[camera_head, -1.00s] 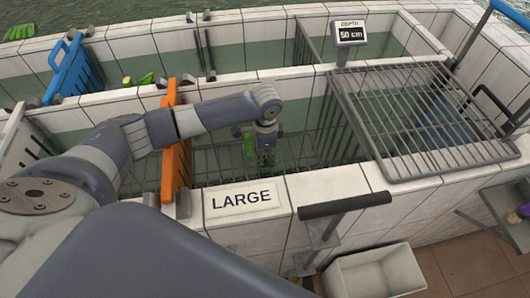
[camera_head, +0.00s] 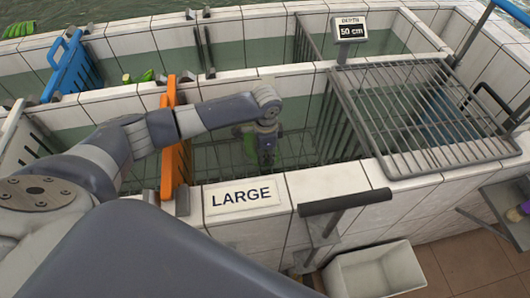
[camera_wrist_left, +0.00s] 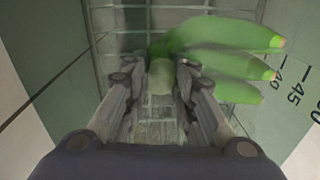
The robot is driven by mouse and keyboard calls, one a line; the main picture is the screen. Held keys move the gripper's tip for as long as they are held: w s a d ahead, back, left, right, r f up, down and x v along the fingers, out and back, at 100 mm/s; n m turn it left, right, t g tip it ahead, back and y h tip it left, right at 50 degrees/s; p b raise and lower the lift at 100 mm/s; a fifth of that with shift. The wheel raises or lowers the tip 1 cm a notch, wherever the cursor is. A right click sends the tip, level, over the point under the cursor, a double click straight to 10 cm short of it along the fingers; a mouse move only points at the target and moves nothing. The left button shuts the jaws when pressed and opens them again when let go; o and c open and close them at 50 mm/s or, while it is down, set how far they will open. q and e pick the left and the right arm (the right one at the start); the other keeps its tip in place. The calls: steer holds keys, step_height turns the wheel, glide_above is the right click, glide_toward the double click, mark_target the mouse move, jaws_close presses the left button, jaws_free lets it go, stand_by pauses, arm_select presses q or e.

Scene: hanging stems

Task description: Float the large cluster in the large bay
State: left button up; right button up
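The large bay (camera_head: 310,145) is behind the "LARGE" label (camera_head: 241,196). My right gripper is not in view.
An orange divider (camera_head: 176,150) bounds the bay on the left. A wire rack (camera_head: 425,115) covers the area to the right. A depth display (camera_head: 350,31) reads 50 cm. A blue divider (camera_head: 68,65) stands in the far row. A grey handle bar (camera_head: 345,202) stands in front.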

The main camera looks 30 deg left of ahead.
arm_select(q)
steer(key=o, duration=0.4)
steer(key=shift+c, duration=0.2)
steer(key=shift+s+f, duration=0.1)
steer(key=shift+f, duration=0.05)
step_height(320, 180, up, 30)
steer(key=p, duration=1.7)
steer(key=shift+s+d, duration=0.2)
steer(key=shift+s+f, duration=0.1)
steer(key=shift+f, duration=0.1)
